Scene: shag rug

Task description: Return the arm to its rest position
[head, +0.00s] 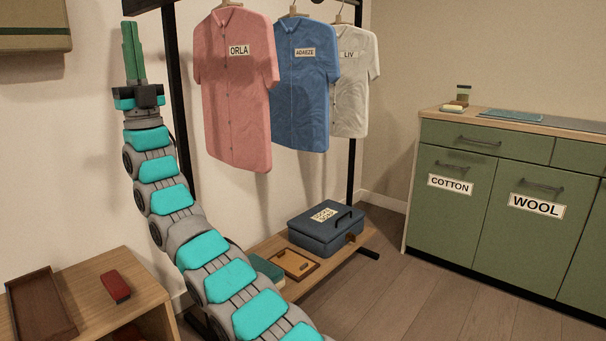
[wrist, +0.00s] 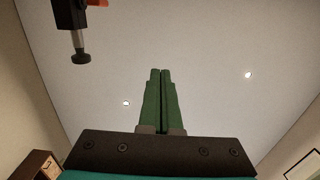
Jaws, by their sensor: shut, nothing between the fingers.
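My arm stretches up from the lower middle of the head view toward the upper left. My gripper (head: 133,50) is at its top, pointing straight up, with its green fingers together and nothing between them. In the wrist view my gripper (wrist: 161,75) also shows its two green fingers side by side, pointing at the ceiling. The gripper is in front of the wall, left of the clothes rack, and touches nothing that I can see.
A pink shirt (head: 237,95), a blue shirt (head: 300,90) and a white shirt (head: 353,85) hang right of my arm. A blue box (head: 318,232) and a small wooden tray (head: 296,264) sit on the low shelf. A wooden table (head: 88,270) stands lower left; green cabinets (head: 480,150) stand right.

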